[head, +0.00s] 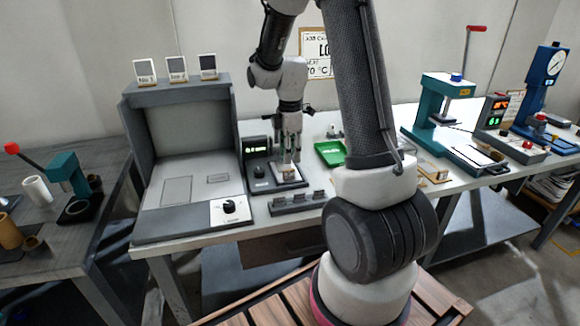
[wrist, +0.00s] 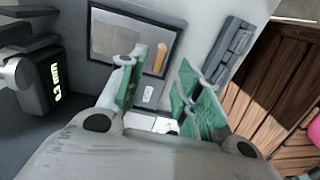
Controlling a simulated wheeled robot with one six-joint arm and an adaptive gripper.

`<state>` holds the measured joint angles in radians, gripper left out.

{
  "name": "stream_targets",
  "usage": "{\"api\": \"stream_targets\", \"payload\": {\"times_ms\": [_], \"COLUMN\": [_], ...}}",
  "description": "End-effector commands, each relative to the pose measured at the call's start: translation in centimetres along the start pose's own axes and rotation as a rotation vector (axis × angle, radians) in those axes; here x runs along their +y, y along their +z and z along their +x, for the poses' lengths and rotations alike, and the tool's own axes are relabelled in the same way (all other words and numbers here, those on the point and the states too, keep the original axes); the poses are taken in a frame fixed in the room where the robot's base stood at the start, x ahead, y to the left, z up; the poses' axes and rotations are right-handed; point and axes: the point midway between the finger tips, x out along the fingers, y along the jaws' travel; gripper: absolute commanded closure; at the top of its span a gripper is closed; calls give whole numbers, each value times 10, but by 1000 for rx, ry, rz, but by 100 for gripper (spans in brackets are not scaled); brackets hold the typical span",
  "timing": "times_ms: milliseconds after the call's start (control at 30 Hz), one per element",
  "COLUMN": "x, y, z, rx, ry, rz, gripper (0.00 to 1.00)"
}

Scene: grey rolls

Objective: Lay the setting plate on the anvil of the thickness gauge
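The unit that appears to be the thickness gauge (head: 257,152) is dark, with a lit green display. The display also shows at the left of the wrist view (wrist: 56,82). My gripper (head: 289,157) points down just right of it, low over a dark-edged base with a pale top. I cannot make out the anvil.
A grey slotted block (head: 297,203) lies at the bench's front edge; it also shows in the wrist view (wrist: 232,48). A green tray (head: 330,153) is to the right of my gripper. A grey booth (head: 180,150) stands left. A teal press (head: 440,105) stands farther right.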

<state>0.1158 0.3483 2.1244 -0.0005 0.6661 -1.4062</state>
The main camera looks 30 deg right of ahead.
Motion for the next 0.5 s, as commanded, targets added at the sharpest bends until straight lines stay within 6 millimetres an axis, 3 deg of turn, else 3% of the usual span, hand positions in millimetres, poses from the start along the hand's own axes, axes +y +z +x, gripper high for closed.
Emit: {"api": "stream_targets", "payload": {"times_ms": [100,333,500], "x": [1,-2,-30], "y": [0,0,-2], "z": [-25,-52,-96], "rx": [1,1,16], "ry": [4,6,59], "rz": [0,11,175], "gripper": [66,66,66]}}
